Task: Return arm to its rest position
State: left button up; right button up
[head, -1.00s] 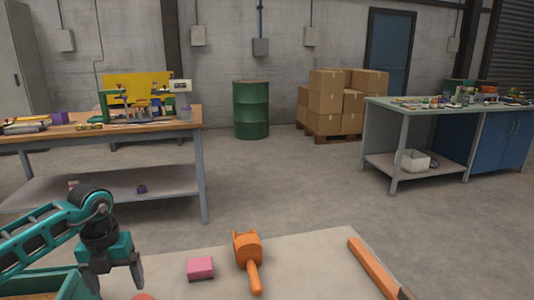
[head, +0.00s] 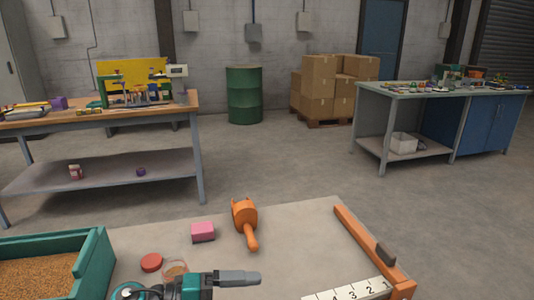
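My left gripper (head: 238,278) is low in the head view, at the near edge of the pale table. Its grey fingers point right, seen from the side, and their gap cannot be made out. Nothing is visible in them. The rest of my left arm runs out of the bottom of the picture. My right gripper is not in view. An orange scoop (head: 245,217) lies on the table beyond my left gripper, handle toward me and apart from it. A pink block (head: 203,232) lies left of the scoop.
A teal bin (head: 98,262) of brown grain stands at left. A red disc (head: 151,262) and a clear jar (head: 174,268) are close behind my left gripper. An orange bar (head: 365,240) and a white number scale (head: 345,293) are at right. The table between scoop and bar is clear.

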pick_arm(q)
jog(key=a+f+n+t+y, duration=0.3)
jog(key=a+n+t+y, duration=0.35)
jog(key=n+t, duration=0.95)
jog(key=s+a+f+n+g+y, duration=0.3)
jog(key=s+f+n+g, duration=0.1)
jog(key=s+f+n, duration=0.2)
jog(key=s+a+f+n+g+y, duration=0.4)
jog(key=s+f+n, duration=0.2)
jog(key=f, duration=0.1)
jog(key=shift+f, duration=0.4)
jog(key=shift+y+p, duration=0.25)
jog(key=shift+p, duration=0.05)
jog(key=shift+c, duration=0.3)
